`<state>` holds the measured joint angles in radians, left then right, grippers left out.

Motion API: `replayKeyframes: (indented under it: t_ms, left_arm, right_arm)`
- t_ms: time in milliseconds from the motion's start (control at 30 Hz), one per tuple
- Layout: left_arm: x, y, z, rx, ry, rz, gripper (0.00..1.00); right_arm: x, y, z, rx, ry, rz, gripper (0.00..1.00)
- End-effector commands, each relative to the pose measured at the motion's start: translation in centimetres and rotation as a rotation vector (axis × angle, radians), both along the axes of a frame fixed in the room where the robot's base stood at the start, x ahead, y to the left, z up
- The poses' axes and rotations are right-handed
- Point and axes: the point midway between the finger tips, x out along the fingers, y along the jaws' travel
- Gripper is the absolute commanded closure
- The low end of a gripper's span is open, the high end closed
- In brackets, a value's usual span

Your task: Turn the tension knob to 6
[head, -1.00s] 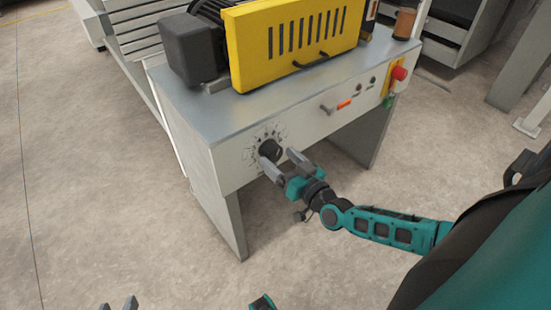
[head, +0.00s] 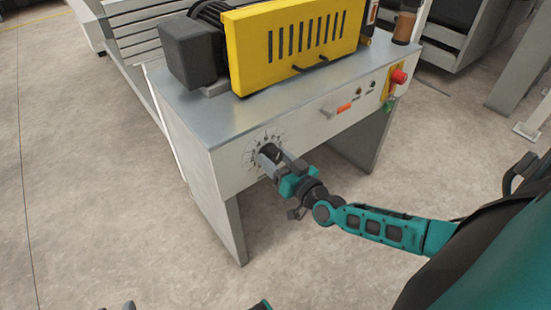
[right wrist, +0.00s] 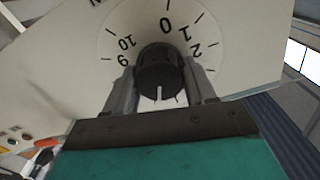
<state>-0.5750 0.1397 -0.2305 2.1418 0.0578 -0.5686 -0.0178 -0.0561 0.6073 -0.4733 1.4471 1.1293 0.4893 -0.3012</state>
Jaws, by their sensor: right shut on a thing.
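The black tension knob (head: 268,152) sits on the white front panel of the machine, inside a printed dial. In the right wrist view the knob (right wrist: 160,72) shows a white pointer line on its near side. The dial numbers 9, 10, 0, 1 and 2 can be read around its far side; the numbers under the pointer are hidden by my gripper. My right gripper (head: 275,160) is at the knob with one finger on each side, shut on it; its fingers also show in the right wrist view (right wrist: 160,90). A small part of my left gripper (head: 118,306) shows at the bottom edge, its jaws cut off.
A yellow guard (head: 290,45) and a dark motor (head: 193,48) stand on the machine's metal top. To the right on the panel are a grey lever (head: 327,112), small indicators and a red emergency button (head: 399,76). The floor in front is clear.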

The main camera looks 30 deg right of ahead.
Motion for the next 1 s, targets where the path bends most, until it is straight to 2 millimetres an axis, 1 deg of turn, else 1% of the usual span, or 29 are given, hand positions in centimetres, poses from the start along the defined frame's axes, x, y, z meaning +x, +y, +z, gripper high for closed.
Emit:
replayKeyframes:
  t_ms: [33, 100, 133, 433, 700, 733, 967, 1000]
  left_arm:
    - [0.03, 0.02, 0.01, 0.000, -0.001, 0.001, 0.57]
    - [0.04, 0.03, 0.02, 0.000, -0.001, 0.001, 0.57]
    - [0.04, 0.04, 0.02, 0.000, -0.001, 0.001, 0.57]
    - [0.09, 0.08, 0.38, 0.000, -0.005, 0.003, 0.57]
    - [0.07, 0.10, 0.24, 0.000, -0.005, 0.003, 0.57]
    - [0.07, 0.10, 0.23, 0.001, -0.004, 0.003, 0.57]
    - [0.04, 0.08, 0.18, 0.001, -0.002, 0.003, 0.57]
    - [0.03, 0.08, 0.17, 0.001, -0.002, 0.003, 0.57]
  right_arm:
    - [-0.02, 0.00, -0.01, 0.000, 0.000, 0.000, 0.67]
    - [-0.02, 0.00, -0.01, 0.000, 0.000, 0.000, 0.74]
    - [-0.02, 0.00, -0.01, 0.000, 0.000, 0.000, 0.76]
    - [-0.03, 0.00, 0.03, 0.081, 0.006, 0.000, 0.76]
    - [-0.03, 0.00, 0.00, 0.084, 0.007, 0.000, 0.76]
    - [-0.03, 0.00, 0.00, 0.084, 0.007, 0.000, 0.43]
    - [-0.03, 0.00, -0.01, 0.083, 0.006, 0.000, 0.21]
    - [-0.03, -0.01, -0.01, 0.083, 0.006, 0.000, 0.20]
